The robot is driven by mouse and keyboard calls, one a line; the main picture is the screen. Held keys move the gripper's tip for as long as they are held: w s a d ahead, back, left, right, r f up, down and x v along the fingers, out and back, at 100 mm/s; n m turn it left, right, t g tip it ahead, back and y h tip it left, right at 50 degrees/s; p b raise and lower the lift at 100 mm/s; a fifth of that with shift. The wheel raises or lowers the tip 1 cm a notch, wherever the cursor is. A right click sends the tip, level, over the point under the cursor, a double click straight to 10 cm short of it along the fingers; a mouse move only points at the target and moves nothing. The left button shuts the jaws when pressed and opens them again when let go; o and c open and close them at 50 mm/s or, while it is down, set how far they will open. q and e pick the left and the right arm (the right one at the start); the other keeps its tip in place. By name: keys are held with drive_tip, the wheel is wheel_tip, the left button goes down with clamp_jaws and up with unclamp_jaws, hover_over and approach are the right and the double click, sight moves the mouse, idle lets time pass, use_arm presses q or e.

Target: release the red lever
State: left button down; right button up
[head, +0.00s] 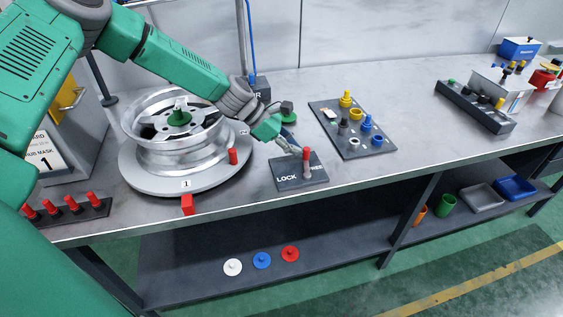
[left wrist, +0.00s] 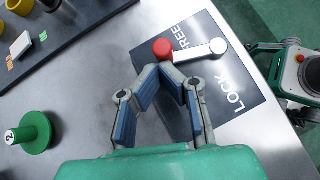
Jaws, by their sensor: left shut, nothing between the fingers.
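The red lever (head: 306,158) is a silver shaft with a red knob on a dark plate (head: 288,185) marked LOCK and FREE. In the left wrist view, its red knob (left wrist: 162,48) lies by the word FREE, and its shaft runs right to a pale round end (left wrist: 217,46). My left gripper (head: 296,149) is shut and empty, its tips just beside the red knob. In the left wrist view, the fingertips (left wrist: 165,72) sit just below the knob; I cannot tell whether they touch it. My right gripper is not in view.
A silver wheel (head: 165,155) on a round grey base stands left of the plate, with red pegs (head: 187,204) near it. A green knob (left wrist: 36,132) marked 2 stands close to my gripper. A dark board with coloured parts (head: 378,142) lies right. The bench front is mostly clear.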

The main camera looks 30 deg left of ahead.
use_arm(q)
drive_tip(key=shift+d, duration=0.1)
drive_tip(key=shift+r, duration=0.1)
drive_tip(key=v, duration=1.1)
drive_tip(key=shift+a, duration=0.5)
drive_tip(key=shift+s+r, duration=0.1)
